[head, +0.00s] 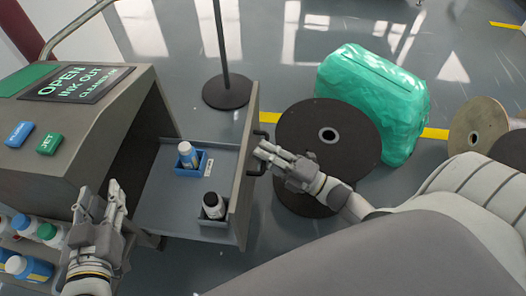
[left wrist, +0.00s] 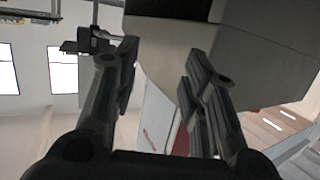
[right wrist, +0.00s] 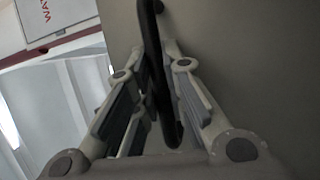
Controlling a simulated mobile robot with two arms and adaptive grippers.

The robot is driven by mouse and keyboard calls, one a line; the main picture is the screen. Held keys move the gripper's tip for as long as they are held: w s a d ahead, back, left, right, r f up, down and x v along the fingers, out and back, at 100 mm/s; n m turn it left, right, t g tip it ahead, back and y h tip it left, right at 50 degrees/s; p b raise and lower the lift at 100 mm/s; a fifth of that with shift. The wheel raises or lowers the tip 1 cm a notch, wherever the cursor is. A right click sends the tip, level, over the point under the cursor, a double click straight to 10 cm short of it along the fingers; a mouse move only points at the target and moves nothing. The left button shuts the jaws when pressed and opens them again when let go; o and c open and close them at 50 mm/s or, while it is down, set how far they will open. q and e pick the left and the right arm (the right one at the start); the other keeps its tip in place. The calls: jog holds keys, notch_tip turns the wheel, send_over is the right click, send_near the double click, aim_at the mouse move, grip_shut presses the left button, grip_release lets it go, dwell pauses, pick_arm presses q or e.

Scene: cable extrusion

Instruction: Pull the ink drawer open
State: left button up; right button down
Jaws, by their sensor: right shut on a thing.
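The ink drawer (head: 170,215) is a grey tray drawn out from the grey machine (head: 110,130) in the head view. It holds a bottle in a blue holder (head: 190,165) and a dark bottle (head: 213,205) in a grey holder. The drawer's front panel carries a black handle (head: 259,140). My right gripper (head: 262,155) is at that handle. In the right wrist view, the fingers (right wrist: 158,90) stand on both sides of the black handle (right wrist: 160,70) and are shut on it. My left gripper (head: 115,200) is open and empty beside the machine, left of the drawer; its spread fingers show in the left wrist view (left wrist: 155,85).
Bottles (head: 35,230) stand on shelves at lower left. A post with a round black base (head: 226,92) stands behind the drawer. A dark cable reel (head: 350,140) and a green wrapped roll (head: 375,95) stand on the floor to the right.

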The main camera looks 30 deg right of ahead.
jog(key=c, duration=1.8)
grip_release()
jog(key=shift+o, duration=0.2)
jog(key=v, duration=1.2)
